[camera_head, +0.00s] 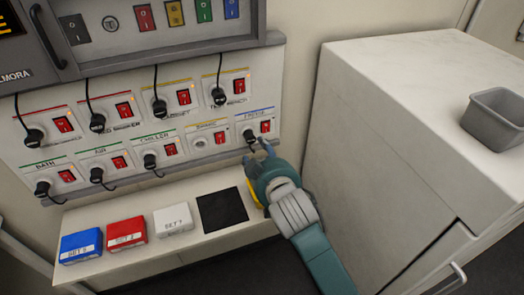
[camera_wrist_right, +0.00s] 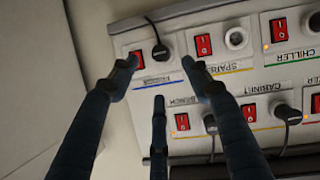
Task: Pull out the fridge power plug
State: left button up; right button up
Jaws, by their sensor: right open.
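The fridge plug (camera_head: 249,135) is a black plug seated in the socket with the blue stripe, at the right end of the lower row. A red switch (camera_head: 265,127) sits beside it. My right gripper (camera_head: 262,150) is open and empty just in front of this socket. In the right wrist view, the plug (camera_wrist_right: 159,51) and its cable show between and beyond the spread fingertips (camera_wrist_right: 158,70); I see no finger closed on it. The blue-striped label (camera_wrist_right: 147,82) appears upside down there. My left gripper is not in view.
The spare socket (camera_head: 200,143) to the left has no plug. Several other plugged sockets share the panel (camera_head: 70,110). Below, a shelf holds blue (camera_head: 80,246), red (camera_head: 126,233) and white (camera_head: 173,220) boxes and a black square (camera_head: 222,208). A white cabinet (camera_head: 370,130) stands close on the right.

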aim_at(251, 141)
jog(key=p+x, duration=0.1)
jog(key=x, duration=0.9)
jog(key=shift+w+a+f+p, duration=0.1)
jog(key=shift+w+p, duration=0.25)
grip_shut()
jog(key=shift+s+f, duration=0.1)
jog(key=shift+s, duration=0.05)
jog(key=shift+s, duration=0.15)
jog(key=shift+s+d+p, duration=0.2)
jog(key=shift+s+p, duration=0.2)
jog(key=shift+p, duration=0.15)
jog(key=shift+s+d, duration=0.1)
jog(key=shift+s, duration=0.05)
